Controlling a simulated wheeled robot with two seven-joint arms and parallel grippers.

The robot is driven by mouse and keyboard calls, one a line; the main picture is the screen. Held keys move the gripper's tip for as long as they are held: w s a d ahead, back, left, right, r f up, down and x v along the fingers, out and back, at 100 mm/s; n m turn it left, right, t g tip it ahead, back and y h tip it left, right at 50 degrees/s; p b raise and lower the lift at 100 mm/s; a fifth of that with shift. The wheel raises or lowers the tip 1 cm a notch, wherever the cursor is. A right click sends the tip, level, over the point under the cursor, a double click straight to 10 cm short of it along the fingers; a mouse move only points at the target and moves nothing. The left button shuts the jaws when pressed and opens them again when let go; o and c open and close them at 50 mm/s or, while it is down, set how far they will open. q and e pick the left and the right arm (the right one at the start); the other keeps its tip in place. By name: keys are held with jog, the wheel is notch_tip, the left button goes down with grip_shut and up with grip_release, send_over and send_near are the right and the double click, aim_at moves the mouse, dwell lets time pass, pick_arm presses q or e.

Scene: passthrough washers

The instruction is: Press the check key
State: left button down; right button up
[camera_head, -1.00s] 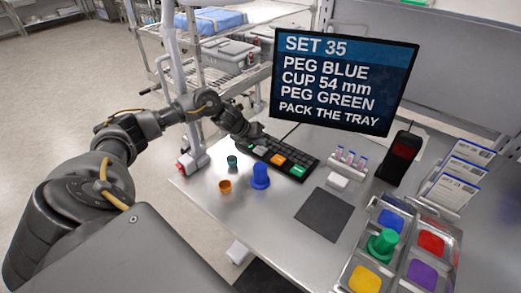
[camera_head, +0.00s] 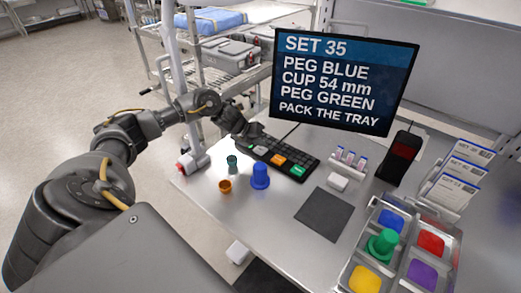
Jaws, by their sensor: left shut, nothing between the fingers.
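A dark keyboard (camera_head: 283,154) lies at the back of the steel table, below the monitor. It has a pale grey key (camera_head: 261,149), an orange key (camera_head: 278,159) and a green key (camera_head: 298,170). Their markings are too small to read, so I cannot tell which is the check key. My left gripper (camera_head: 257,132) is shut and empty at the keyboard's far left end, close to the grey key. I cannot tell whether it touches a key. My right gripper is not in view.
The monitor (camera_head: 343,82) stands behind the keyboard. A blue peg (camera_head: 260,177), an orange cup (camera_head: 225,186) and a dark green piece (camera_head: 232,161) stand in front. The tray (camera_head: 407,247) is at right. A dark mat (camera_head: 323,214) lies bare.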

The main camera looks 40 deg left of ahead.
aim_at(260, 150)
pick_arm(q)
jog(key=shift+f, duration=0.15)
jog(key=shift+f+b, duration=0.3)
jog(key=shift+b, duration=0.05)
jog(key=shift+f+b, duration=0.45)
jog(key=shift+f, duration=0.05)
dwell(0.6)
jog(key=shift+r, duration=0.1)
jog(key=shift+r+p, duration=0.75)
jog(key=shift+r, duration=0.1)
notch_tip(260, 150, up, 5)
jog(key=p, duration=0.4)
jog(key=shift+d+f, duration=0.1)
jog(key=shift+d, duration=0.05)
dwell(0.9)
